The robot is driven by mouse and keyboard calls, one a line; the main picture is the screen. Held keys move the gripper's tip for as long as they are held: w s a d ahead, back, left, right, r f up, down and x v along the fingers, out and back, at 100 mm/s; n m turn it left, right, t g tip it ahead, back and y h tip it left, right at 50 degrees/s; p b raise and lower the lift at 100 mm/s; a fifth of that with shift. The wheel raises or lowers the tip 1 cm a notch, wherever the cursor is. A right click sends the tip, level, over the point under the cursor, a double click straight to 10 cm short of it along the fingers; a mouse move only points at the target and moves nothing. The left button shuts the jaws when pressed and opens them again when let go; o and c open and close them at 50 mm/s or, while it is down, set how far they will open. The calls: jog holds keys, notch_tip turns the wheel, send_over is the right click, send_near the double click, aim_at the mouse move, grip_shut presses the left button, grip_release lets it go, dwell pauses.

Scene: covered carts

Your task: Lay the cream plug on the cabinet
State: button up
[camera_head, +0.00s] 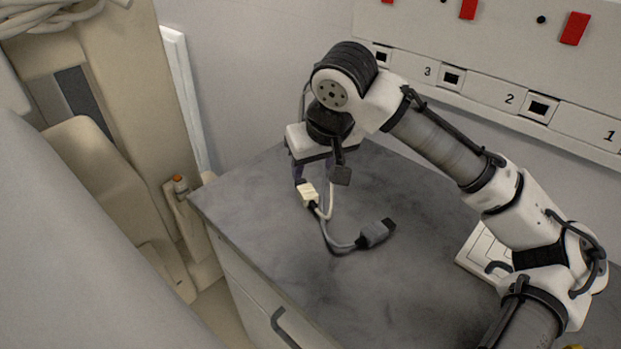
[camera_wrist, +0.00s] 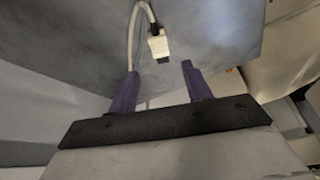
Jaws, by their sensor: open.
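The cream plug (camera_head: 308,194) appears to lie on the grey top of the cabinet (camera_head: 275,255), near its back left part. A cable runs from it to a dark grey connector (camera_head: 375,234) on the same top. My gripper (camera_head: 312,173) is just above and behind the plug, pointing down. In the wrist view, the purple fingers of my gripper (camera_wrist: 160,70) are spread apart with nothing between them. The cream plug (camera_wrist: 158,44) shows beyond the fingertips, apart from both, with its pale cable curving to the left.
A wall panel (camera_head: 480,85) with numbered sockets and red tabs runs behind the cabinet. A white box (camera_head: 483,248) sits on the top at right, partly behind my arm. Beige covered equipment (camera_head: 125,110) stands at left. The front of the top is clear.

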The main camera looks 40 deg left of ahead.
jog(key=shift+v, duration=1.95)
